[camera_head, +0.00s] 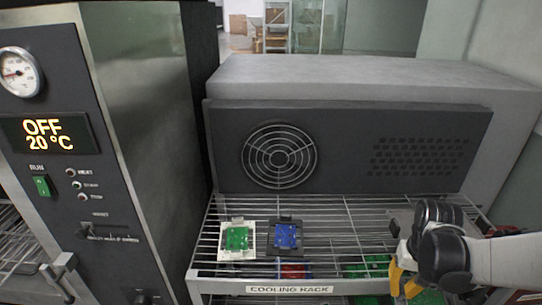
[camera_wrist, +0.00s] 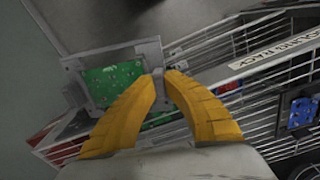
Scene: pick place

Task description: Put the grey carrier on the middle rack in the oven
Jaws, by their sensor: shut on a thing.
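My gripper (camera_wrist: 162,82) has its yellow fingers shut on the edge of the grey carrier (camera_wrist: 120,53) in the wrist view. The carrier is a grey frame with a green circuit board (camera_wrist: 112,84) in it. In the head view my gripper (camera_head: 404,284) is at the right end of the cooling rack, and the arm hides most of what it holds. The oven (camera_head: 75,155) stands at the left, its display reading OFF 20 °C. Part of a wire rack (camera_head: 18,248) shows at the far left edge. The middle rack cannot be made out.
On the cooling rack's (camera_head: 345,225) upper shelf lie a white carrier (camera_head: 226,253) with a green board and a black carrier (camera_head: 286,249) with a blue board. Red and green boards lie below. A grey fan unit (camera_head: 345,150) stands behind. The upper shelf's middle is bare.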

